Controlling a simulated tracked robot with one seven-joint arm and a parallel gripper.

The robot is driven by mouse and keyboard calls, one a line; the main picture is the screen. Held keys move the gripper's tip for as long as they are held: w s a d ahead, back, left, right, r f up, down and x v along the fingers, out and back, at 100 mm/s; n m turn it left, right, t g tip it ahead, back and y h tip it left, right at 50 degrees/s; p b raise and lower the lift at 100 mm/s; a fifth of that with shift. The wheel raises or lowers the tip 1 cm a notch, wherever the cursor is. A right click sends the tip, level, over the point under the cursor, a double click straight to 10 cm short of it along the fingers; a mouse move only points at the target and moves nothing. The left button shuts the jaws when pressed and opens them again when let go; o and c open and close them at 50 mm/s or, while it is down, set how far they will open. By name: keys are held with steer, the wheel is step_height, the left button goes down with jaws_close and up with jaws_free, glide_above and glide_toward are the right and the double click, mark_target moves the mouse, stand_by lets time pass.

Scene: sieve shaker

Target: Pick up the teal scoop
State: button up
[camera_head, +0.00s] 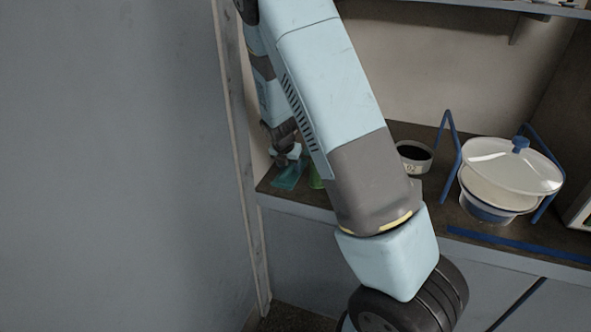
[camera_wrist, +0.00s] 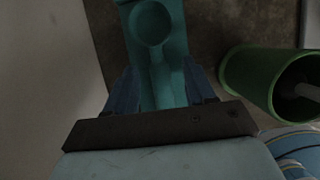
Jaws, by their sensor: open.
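The teal scoop (camera_wrist: 151,24) shows at the top middle of the wrist view, with its round bowl at the far end and its handle running down towards me. A wider teal shape of almost the same colour surrounds it; I cannot tell how the two are joined. My gripper (camera_wrist: 163,78) is open, with one blue finger on each side of the handle. I cannot tell whether the fingers touch it. In the head view my gripper (camera_head: 284,150) is small and partly hidden by my arm, just above the teal shape (camera_head: 288,178) at the shelf's left end.
A green cup (camera_wrist: 240,75) stands close to the right of my gripper, with a blue-and-white striped thing (camera_wrist: 296,150) below it. A wall is close on the left. Further right are a dark-topped pot (camera_head: 414,167), a lidded white vessel (camera_head: 490,177) and blue bars (camera_head: 452,160).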

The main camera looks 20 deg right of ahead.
steer(key=shift+w+f, duration=0.1)
steer(key=shift+f, duration=0.2)
jaws_close()
stand_by(0.4)
